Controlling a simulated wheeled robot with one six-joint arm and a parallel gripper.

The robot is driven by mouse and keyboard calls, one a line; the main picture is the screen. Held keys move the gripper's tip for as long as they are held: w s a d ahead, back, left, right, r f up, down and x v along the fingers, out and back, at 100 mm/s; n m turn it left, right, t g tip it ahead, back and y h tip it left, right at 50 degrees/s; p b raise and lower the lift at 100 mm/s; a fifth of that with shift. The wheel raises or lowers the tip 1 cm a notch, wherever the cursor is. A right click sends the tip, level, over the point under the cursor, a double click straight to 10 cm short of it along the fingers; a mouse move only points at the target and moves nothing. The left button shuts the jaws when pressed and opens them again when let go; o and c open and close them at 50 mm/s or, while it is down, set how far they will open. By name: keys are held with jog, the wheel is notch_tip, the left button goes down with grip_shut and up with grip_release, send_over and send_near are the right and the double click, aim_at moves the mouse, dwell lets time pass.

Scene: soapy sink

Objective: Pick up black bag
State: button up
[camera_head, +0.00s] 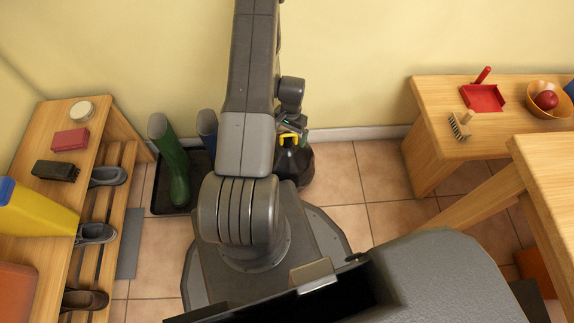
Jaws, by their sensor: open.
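The black bag (298,168) stands on the tiled floor near the back wall, just right of my arm. A yellow part (289,139) shows at its top. My arm hides its left side. My gripper (293,124) is directly above the bag's top in the picture, partly hidden behind my own arm. It is open. I cannot tell whether the fingers touch the bag or are around its top.
Green (174,165) and blue (207,128) boots stand on a dark tray (160,198) left of the bag. A wooden shoe bench (118,215) is at left. A low wooden bench (440,95) and a table (550,170) are at right. Floor right of the bag is clear.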

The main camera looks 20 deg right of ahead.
aim_at(287, 157)
jog(key=f, duration=0.1)
jog(key=f+b, duration=0.1)
jog(key=f, duration=0.2)
jog(key=shift+s+a+f, duration=0.25)
jog(key=shift+s+f, duration=0.05)
jog(key=shift+f, duration=0.05)
jog(key=shift+s, duration=0.1)
jog(key=c, duration=1.9)
